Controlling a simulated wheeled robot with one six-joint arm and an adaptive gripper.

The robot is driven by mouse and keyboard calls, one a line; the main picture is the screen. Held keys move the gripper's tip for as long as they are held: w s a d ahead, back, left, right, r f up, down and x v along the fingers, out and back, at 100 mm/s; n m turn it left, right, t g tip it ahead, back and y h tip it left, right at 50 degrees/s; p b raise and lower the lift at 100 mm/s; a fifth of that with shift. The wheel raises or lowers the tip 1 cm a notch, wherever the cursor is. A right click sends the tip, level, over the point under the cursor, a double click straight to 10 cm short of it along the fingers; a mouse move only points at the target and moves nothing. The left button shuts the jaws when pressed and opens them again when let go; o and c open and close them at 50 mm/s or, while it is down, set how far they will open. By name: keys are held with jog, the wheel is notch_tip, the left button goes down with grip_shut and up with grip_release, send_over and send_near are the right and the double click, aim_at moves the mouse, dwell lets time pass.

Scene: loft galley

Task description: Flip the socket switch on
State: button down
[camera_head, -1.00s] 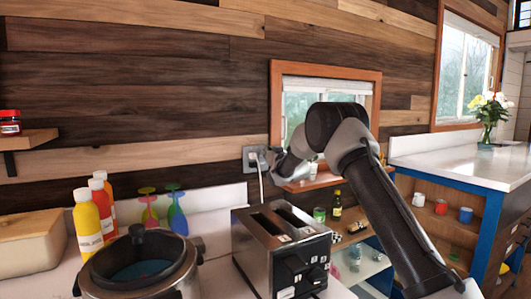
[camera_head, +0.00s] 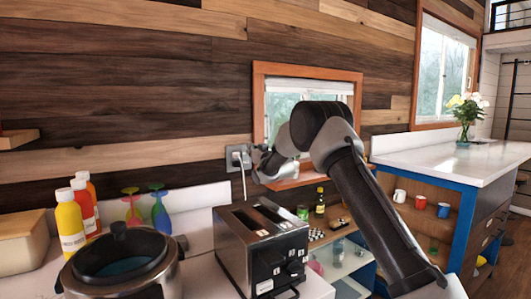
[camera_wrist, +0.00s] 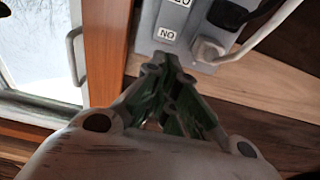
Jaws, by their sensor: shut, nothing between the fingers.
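The grey socket (camera_head: 236,157) is on the wood wall left of the small window, with a white plug and cord in it. In the wrist view the socket plate (camera_wrist: 188,45) is at the top, seen upside down. It bears an ON label (camera_wrist: 167,34) and a second label cut off by the frame edge. My gripper also shows in the head view (camera_head: 257,162), right beside the socket.
The toaster (camera_head: 262,245) stands on the counter below the socket, with the cord hanging behind it. A pot (camera_head: 120,265), bottles (camera_head: 70,225) and coloured glasses (camera_head: 160,212) are to the left. The orange window frame (camera_wrist: 108,50) is close beside my gripper.

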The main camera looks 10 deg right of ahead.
jog(key=s+d+r, duration=0.1)
jog(key=s+d, duration=0.2)
jog(key=s, duration=0.6)
jog(key=shift+s+r, duration=0.2)
jog(key=shift+s, duration=0.2)
jog(key=shift+d, duration=0.1)
